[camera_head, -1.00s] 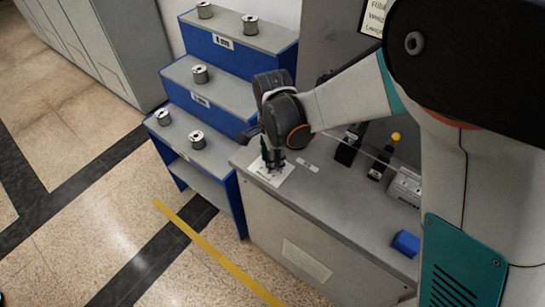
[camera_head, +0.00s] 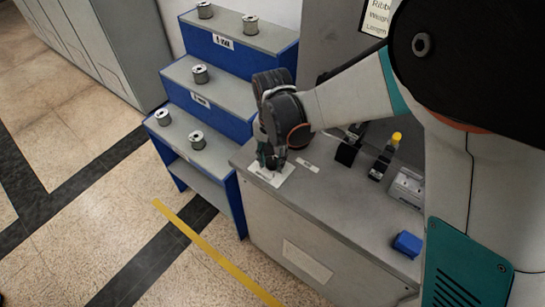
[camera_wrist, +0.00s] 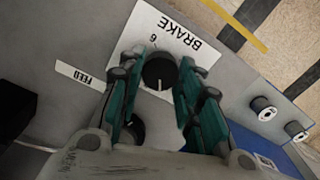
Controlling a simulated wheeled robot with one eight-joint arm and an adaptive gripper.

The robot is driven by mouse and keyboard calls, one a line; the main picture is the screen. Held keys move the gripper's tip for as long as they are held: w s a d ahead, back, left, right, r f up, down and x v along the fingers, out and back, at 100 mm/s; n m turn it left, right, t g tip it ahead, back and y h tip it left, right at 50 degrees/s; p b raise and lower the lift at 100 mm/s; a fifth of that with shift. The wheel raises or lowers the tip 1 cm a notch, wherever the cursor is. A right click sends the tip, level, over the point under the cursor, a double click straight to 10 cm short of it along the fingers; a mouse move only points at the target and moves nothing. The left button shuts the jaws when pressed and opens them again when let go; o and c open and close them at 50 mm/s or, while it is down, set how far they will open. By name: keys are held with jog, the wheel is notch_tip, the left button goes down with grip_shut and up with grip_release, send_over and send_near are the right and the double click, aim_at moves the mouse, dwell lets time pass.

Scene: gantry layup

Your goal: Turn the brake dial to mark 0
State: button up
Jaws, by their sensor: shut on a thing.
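The brake dial (camera_wrist: 160,72) is a round black knob on a white plate marked BRAKE (camera_wrist: 188,38) in the wrist view. A digit, 6 or 9, shows at its edge, and a pale pointer line lies on the knob; other marks are hidden by my fingers. My gripper (camera_wrist: 157,88) has its teal fingers on both sides of the knob, shut on it. In the head view my gripper (camera_head: 270,158) points down onto the white plate (camera_head: 277,175) at the bench's left end, hiding the dial.
A FEED label (camera_wrist: 80,76) lies beside the plate. A blue stepped rack (camera_head: 215,125) with several spools stands to the left. Black fixtures, one yellow-topped (camera_head: 396,137), and a blue block (camera_head: 407,243) stand on the grey bench (camera_head: 335,205).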

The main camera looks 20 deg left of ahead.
jog(key=n, duration=0.5)
jog(key=shift+n, duration=0.3)
jog(key=n, duration=0.5)
jog(key=shift+a, duration=0.1)
jog(key=n, duration=0.5)
jog(key=shift+n, duration=2.7)
jog(key=o, duration=1.1)
jog(key=shift+c, duration=0.2)
jog(key=shift+s, duration=0.1)
